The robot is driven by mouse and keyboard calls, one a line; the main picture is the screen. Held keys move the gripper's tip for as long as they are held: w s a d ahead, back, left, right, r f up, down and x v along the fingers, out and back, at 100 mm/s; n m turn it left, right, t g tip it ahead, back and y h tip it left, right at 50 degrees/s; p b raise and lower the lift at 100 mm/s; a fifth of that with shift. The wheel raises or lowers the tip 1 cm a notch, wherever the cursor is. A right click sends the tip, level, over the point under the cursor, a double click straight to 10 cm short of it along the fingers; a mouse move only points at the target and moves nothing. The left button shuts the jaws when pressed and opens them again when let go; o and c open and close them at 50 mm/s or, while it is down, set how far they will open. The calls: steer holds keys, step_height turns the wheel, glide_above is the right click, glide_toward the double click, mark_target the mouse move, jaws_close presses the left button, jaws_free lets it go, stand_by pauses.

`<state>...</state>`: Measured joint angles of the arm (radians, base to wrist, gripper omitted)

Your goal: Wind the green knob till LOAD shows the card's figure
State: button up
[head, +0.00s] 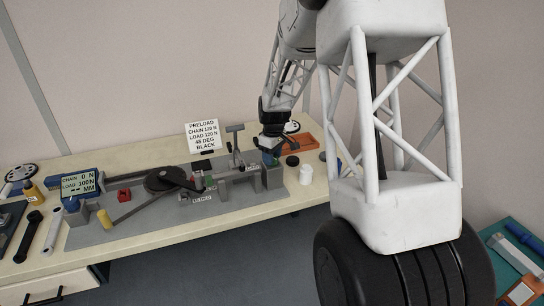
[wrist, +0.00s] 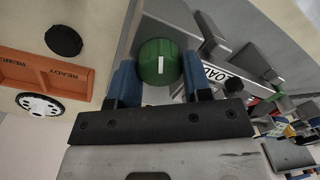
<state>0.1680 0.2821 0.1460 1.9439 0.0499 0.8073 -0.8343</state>
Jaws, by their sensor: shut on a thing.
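The green knob (wrist: 150,62), with a white mark on its face, sits between the two blue fingers of my gripper (wrist: 160,66) in the wrist view. My gripper is shut on it. In the head view my gripper (head: 269,157) is at the right end of the grey rig, and it hides most of the knob. The white card (head: 203,134) stands behind the rig and reads PRELOAD, CHAIN 120 N, LOAD 120 N, 45 DEG, BLACK. The display (head: 79,186) at the left reads CHAIN 0 N, LOAD 100 N and dashes for MM.
An orange tray (wrist: 45,72), labelled READY in part, lies beside the rig, with a black round piece (wrist: 63,41) and a toothed wheel (wrist: 40,104) close by. A white cup-like piece (head: 305,174) stands near the bench's right front. A dark disc (head: 165,179) sits mid-rig.

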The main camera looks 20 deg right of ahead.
steer(key=shift+m, duration=2.2)
steer(key=o, duration=0.9)
steer(key=shift+o, duration=0.2)
steer(key=shift+r, duration=0.1)
steer(key=shift+d+r, duration=0.2)
steer(key=shift+r, duration=3.65)
